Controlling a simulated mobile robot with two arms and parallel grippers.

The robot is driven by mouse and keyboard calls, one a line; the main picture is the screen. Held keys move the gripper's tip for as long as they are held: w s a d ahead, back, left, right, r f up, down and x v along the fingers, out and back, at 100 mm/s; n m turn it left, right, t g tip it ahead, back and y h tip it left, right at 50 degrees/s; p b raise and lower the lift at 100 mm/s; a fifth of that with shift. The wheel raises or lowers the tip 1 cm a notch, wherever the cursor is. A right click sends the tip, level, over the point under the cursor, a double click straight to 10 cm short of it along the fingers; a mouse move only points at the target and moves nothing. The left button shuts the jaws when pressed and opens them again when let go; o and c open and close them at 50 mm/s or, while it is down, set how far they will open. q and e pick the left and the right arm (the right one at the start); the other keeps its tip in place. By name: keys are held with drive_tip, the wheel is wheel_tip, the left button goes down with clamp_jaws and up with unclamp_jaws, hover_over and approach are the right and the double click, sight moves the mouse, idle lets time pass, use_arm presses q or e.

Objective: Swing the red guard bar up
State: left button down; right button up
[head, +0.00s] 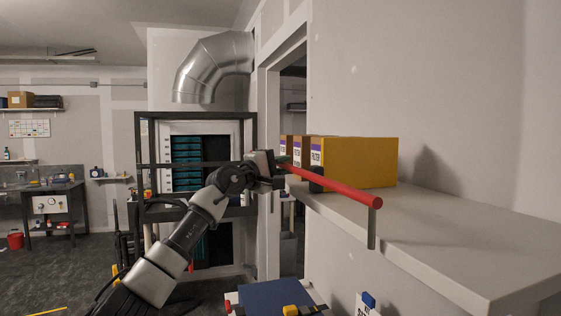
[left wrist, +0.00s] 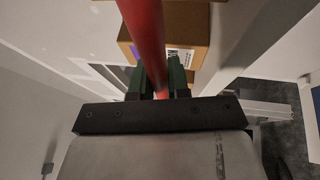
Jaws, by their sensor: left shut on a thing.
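The red guard bar (head: 335,187) runs along the front of the white shelf, sloping slightly down to the right in the head view. A short grey post (head: 372,230) hangs below its near end. My left gripper (head: 283,168) is shut on the bar near its far end. In the left wrist view, the red bar (left wrist: 146,35) passes between the dark green fingers of my left gripper (left wrist: 156,82). The bar's far end is hidden behind the gripper. My right gripper is not in view.
The white shelf (head: 440,225) carries a yellow box (head: 360,163) and several brown filter boxes (head: 301,150) behind the bar. A blue-topped surface (head: 272,297) lies below. A black rack (head: 139,155) stands behind my left arm. The space above the bar's near end looks clear.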

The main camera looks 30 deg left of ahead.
use_arm(q)
drive_tip(key=c, duration=1.1)
unclamp_jaws()
drive_tip(key=shift+w+d, duration=0.1)
drive_tip(key=shift+d, duration=0.05)
drive_tip(key=shift+s+a+f+b, duration=0.2)
drive_tip(key=shift+s+b, duration=0.25)
drive_tip(key=b+v, duration=0.5)
drive_tip(key=v, duration=0.4)
drive_tip(key=shift+s+b, duration=0.4)
drive_tip(key=shift+s, duration=0.05)
